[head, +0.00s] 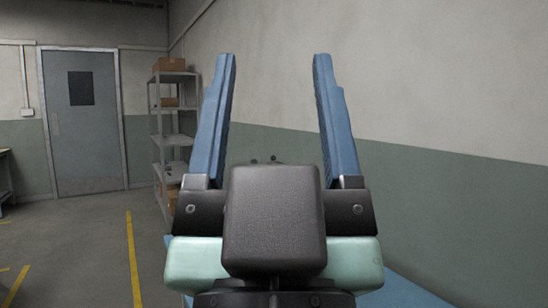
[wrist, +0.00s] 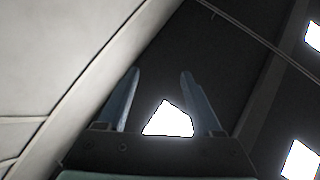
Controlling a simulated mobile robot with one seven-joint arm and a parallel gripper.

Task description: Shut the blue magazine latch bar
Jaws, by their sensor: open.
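My gripper (head: 273,75) is raised in front of the head camera, its two blue fingers spread wide apart with nothing between them. It also shows in the wrist view (wrist: 160,78), pointing at the ceiling and a wall. The blue magazine latch bar cannot be made out in either view. My gripper and wrist hide much of the middle of the head view. Some small dark items (head: 265,160) show between the fingers, too small to identify.
A blue surface (head: 400,292) shows low at the right, beside the wall (head: 440,130). A grey shelf rack (head: 172,120) with brown boxes stands back left, near a closed grey door (head: 84,120). The floor (head: 80,250) with yellow lines is clear at left.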

